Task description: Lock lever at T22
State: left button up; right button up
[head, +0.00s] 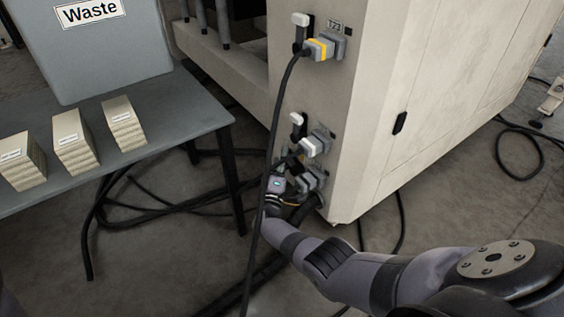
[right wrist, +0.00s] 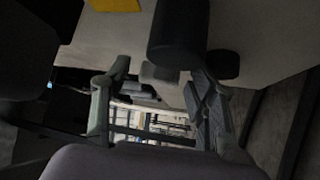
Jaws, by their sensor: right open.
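The beige cabinet's end face carries a column of sockets with white-tipped levers. The top lever (head: 301,19) stands above a grey plug with a yellow band (head: 319,49), beside a label (head: 335,25) that seems to read T23. A lower lever (head: 297,118) stands above a grey plug (head: 315,144); its label is too small to read. Another grey connector (head: 311,178) sits below. My right gripper (head: 279,187) is at this lowest connector, partly hidden by a cable. In the right wrist view its fingers (right wrist: 157,108) are apart, with dark and grey parts beyond them; contact is unclear.
A grey table (head: 180,115) at left bears a Waste bin (head: 100,50) and several paper stacks (head: 75,143). A black cable (head: 268,160) hangs from the top plug in front of my right gripper. More cables (head: 150,205) lie on the floor.

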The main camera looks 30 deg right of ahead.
grip_shut()
dwell(0.8)
